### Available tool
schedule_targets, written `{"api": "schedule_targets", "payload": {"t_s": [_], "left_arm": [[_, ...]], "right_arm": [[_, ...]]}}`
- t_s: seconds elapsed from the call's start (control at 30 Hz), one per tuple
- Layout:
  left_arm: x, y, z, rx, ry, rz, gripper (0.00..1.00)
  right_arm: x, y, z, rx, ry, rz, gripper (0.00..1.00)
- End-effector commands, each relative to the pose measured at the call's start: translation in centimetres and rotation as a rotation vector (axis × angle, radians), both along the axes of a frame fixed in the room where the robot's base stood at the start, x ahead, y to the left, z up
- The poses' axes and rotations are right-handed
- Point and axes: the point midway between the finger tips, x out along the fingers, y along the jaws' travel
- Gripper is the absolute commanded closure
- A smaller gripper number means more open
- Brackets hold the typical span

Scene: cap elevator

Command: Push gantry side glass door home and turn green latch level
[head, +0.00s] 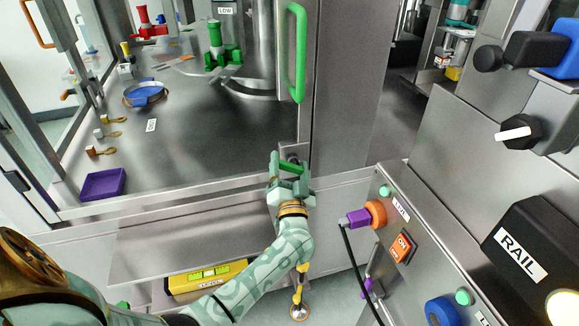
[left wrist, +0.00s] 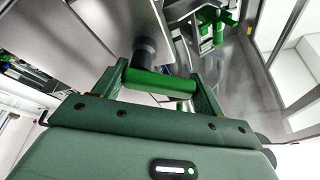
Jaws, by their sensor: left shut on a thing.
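My left gripper (head: 288,163) is at the cabinet's front right post, below the upright green door handle (head: 298,55). It is shut on the green latch (head: 291,169). In the left wrist view the latch (left wrist: 160,83) is a green bar on a dark round pivot (left wrist: 145,50), lying across between my two fingers. In the head view the bar looks close to level, but my fingers cover part of it. The glass door is see-through, and I cannot tell whether a gap remains at its edge. My right gripper is not in view.
Inside the cabinet are a purple tray (head: 102,184), a blue dish (head: 145,94) and a green fixture (head: 221,50). A control panel with an orange switch (head: 401,247) and a plugged cable stands close right of my arm. A yellow level (head: 207,279) lies on the lower shelf.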

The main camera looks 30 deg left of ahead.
Motion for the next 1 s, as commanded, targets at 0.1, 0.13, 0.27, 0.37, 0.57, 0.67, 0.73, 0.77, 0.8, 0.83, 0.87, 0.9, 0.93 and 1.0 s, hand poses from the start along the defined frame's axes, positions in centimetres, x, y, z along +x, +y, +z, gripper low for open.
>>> {"api": "schedule_targets", "payload": {"t_s": [0.1,0.13,0.27,0.37,0.57,0.67,0.73,0.77,0.8,0.83,0.87,0.9,0.93,1.0], "left_arm": [[-0.01,-0.01,-0.09,-0.003,-0.001,0.000,0.70],[0.00,-0.01,-0.10,-0.005,-0.004,-0.001,0.70],[-0.04,0.00,-0.19,-0.022,-0.021,-0.001,0.70],[-0.06,0.00,-0.20,-0.030,-0.030,-0.001,0.70],[-0.09,0.00,-0.27,-0.048,-0.049,-0.002,0.69],[-0.09,-0.01,-0.30,-0.058,-0.061,-0.002,0.69],[-0.10,-0.01,-0.34,-0.065,-0.068,-0.002,0.69],[-0.10,-0.01,-0.37,-0.068,-0.072,-0.002,0.69],[-0.11,-0.01,-0.40,-0.074,-0.078,-0.002,0.69],[-0.12,0.00,-0.42,-0.077,-0.081,-0.002,0.69],[-0.13,0.00,-0.44,-0.080,-0.086,-0.002,0.68],[-0.15,-0.01,-0.46,-0.086,-0.092,-0.002,0.68],[-0.15,0.00,-0.46,-0.089,-0.096,-0.002,0.68],[-0.16,0.02,-0.49,-0.098,-0.107,-0.002,0.68]], "right_arm": [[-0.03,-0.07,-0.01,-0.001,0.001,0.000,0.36],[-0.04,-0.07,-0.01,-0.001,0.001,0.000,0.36],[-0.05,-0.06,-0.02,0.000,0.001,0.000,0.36],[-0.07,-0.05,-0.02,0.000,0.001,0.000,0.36],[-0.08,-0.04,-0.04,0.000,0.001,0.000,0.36],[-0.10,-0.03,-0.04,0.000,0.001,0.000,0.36],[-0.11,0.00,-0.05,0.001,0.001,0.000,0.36],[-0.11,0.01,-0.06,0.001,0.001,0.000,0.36],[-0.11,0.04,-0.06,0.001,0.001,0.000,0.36],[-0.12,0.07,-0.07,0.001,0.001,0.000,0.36],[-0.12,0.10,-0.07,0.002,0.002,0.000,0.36],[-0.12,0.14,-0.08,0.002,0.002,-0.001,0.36],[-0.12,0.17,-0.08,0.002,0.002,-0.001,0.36],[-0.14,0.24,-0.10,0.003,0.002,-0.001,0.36]]}}
